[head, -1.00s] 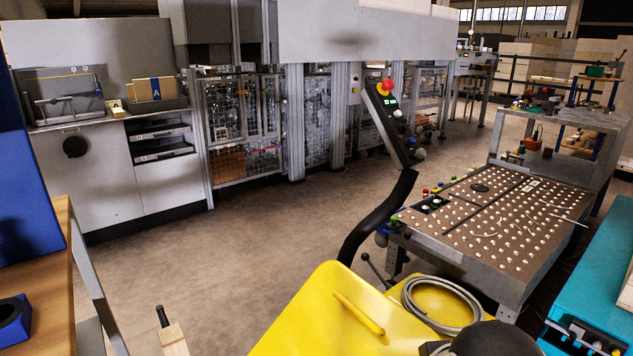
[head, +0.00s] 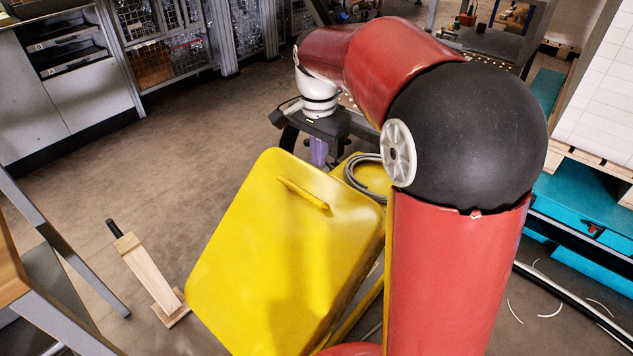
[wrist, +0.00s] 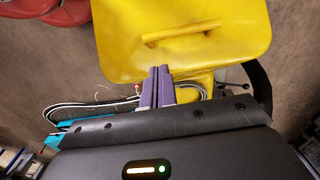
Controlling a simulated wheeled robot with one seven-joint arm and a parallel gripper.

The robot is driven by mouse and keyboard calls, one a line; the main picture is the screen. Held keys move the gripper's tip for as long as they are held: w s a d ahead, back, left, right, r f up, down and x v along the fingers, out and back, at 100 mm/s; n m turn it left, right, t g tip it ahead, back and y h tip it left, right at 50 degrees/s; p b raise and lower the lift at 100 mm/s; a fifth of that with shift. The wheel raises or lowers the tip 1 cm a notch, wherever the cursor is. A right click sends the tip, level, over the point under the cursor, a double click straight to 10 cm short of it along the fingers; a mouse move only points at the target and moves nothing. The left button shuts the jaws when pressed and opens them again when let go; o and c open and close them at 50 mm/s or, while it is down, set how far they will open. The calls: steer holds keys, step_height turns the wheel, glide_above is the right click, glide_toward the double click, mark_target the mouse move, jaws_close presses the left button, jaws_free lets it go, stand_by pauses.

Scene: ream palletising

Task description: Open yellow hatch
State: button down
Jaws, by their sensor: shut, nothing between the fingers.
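The yellow hatch (head: 270,260) is a large rounded panel in the lower middle of the head view, its face sloping. A raised yellow bar handle (head: 303,193) sits near its far edge. My gripper (head: 318,160) is beyond that edge, its purple fingers pointing down. In the wrist view the fingers (wrist: 157,70) are together and empty, pointing toward the hatch (wrist: 215,62) and its handle (wrist: 180,35). The fingertips appear short of the handle; contact with the hatch edge cannot be told. My arm hides the hatch's right side in the head view.
A coiled grey hose (head: 365,180) lies on yellow casing just right of my gripper. A wooden post with a black top (head: 148,272) stands left of the hatch. A teal pallet unit (head: 580,205) is at the right.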

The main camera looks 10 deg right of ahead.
mark_target(318, 187)
steer(key=f, duration=0.7)
steer(key=f+b, duration=0.1)
steer(key=f, duration=0.2)
steer(key=shift+w+f, duration=0.15)
steer(key=shift+w, duration=0.2)
steer(key=s+a+r+t+h+b, duration=0.1)
steer(key=s+a+r+h+b, duration=0.1)
steer(key=s+a, duration=0.8)
steer(key=s+a+r+t+h+b, duration=0.1)
steer(key=s+a+r+b, duration=0.1)
steer(key=s+a, duration=0.7)
steer(key=a+r, duration=0.1)
steer(key=a, duration=0.7)
steer(key=shift+s+r+t+h+b, duration=0.15)
steer(key=shift+s+t+h+b, duration=0.15)
steer(key=shift+s+h, duration=0.1)
